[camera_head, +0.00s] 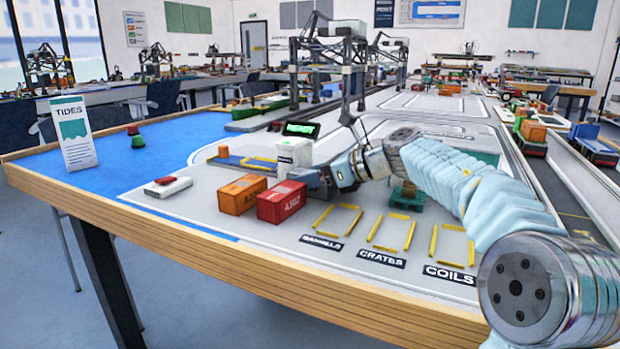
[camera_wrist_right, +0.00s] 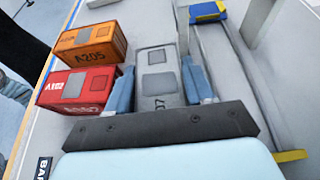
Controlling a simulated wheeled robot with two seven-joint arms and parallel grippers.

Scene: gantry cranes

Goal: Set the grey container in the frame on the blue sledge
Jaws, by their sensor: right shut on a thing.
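The grey container (camera_wrist_right: 157,78) is between the two blue fingers of my right gripper (camera_wrist_right: 158,66) in the right wrist view. The gripper is shut on it. In the head view the gripper end of my right arm is low over the mat, just right of the red container, and largely hides the grey container. I cannot tell whether the container touches the mat. The blue sledge (camera_head: 226,162) with its yellow frame (camera_head: 261,163) lies farther back and left, behind the orange container. My left gripper is not in view.
An orange container (camera_head: 242,194) and a red container (camera_head: 281,202) stand close left of my gripper. A white box (camera_head: 294,156) stands behind it, near the sledge. A gantry crane (camera_head: 345,70) rises behind. Yellow-marked bays (camera_head: 390,232) lie at the front right.

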